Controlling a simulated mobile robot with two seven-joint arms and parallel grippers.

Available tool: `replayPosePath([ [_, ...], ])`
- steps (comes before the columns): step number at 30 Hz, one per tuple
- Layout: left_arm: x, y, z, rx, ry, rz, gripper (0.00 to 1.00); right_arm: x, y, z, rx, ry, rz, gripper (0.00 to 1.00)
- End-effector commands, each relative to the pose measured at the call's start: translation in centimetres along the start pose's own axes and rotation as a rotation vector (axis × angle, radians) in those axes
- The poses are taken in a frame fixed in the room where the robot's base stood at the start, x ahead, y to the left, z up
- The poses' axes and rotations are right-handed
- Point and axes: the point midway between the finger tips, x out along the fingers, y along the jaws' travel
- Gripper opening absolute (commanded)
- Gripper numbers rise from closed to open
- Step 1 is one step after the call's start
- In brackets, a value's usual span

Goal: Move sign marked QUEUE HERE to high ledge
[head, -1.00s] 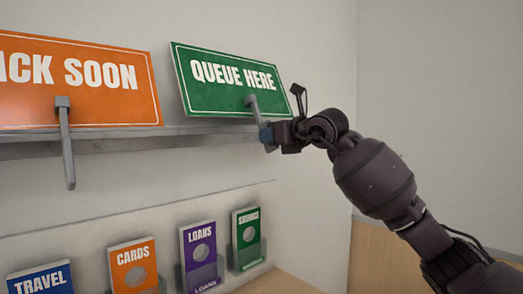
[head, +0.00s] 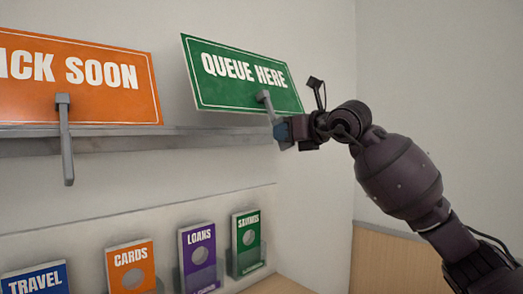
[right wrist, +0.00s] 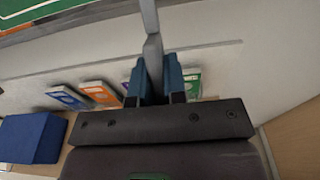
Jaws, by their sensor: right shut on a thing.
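The green sign marked QUEUE HERE (head: 235,80) is at the right end of the high ledge (head: 90,142) in the head view, tilted down to the right. My right gripper (head: 280,128) is shut on the sign's grey handle (head: 266,103). In the right wrist view the blue fingers (right wrist: 153,80) close on the grey handle (right wrist: 152,48), and part of the green sign (right wrist: 50,12) shows at top left. The sign's lower edge is near the ledge's right end; I cannot tell whether they touch. My left gripper is not in view.
An orange sign ending in CK SOON (head: 75,80) stands on the ledge at left, its grey handle (head: 66,140) hanging in front. Below are leaflet holders: TRAVEL (head: 35,280), CARDS (head: 130,268), LOANS (head: 200,255) and SAVINGS (head: 247,242). A blue block (right wrist: 32,138) shows in the right wrist view.

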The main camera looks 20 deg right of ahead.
Motion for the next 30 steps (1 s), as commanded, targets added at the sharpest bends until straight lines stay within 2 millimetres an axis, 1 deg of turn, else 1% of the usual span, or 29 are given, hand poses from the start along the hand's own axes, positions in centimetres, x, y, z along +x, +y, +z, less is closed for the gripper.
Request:
replayPosePath([
  [16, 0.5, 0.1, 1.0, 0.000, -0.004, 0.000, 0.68, -2.6, 0.0, 0.2, -0.001, -0.001, -0.001, 0.00],
  [30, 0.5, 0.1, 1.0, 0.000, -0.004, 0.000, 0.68, -2.8, 0.0, 0.2, -0.001, -0.001, 0.000, 0.00],
])
